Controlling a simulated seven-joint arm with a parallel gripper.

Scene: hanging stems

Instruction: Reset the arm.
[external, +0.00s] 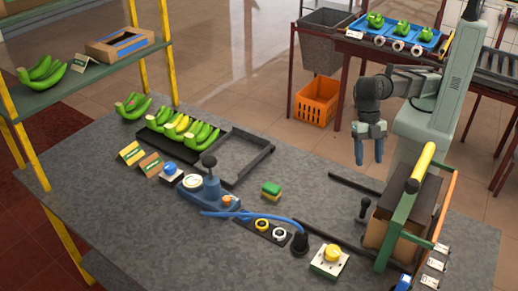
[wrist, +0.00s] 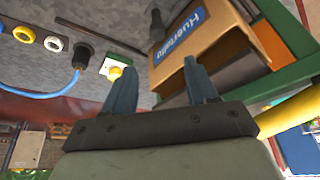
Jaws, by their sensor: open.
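My arm stands at the right of the external view. My gripper (external: 370,152) hangs with its fingers pointing down, above the right back part of the grey table (external: 95,195). In the wrist view my gripper (wrist: 163,92) shows two blue fingers spread apart with nothing between them. It is open and empty. The fingers touch nothing that I can see.
A cardboard box (external: 376,228) in a green frame (external: 398,215) with a yellow bar (external: 421,168) stands at the table's right. A yellow button box (external: 330,260), a black plug (external: 299,243) and a blue pump-like device (external: 208,190) stand nearer the middle. Green bananas (external: 205,136) lie in a black tray.

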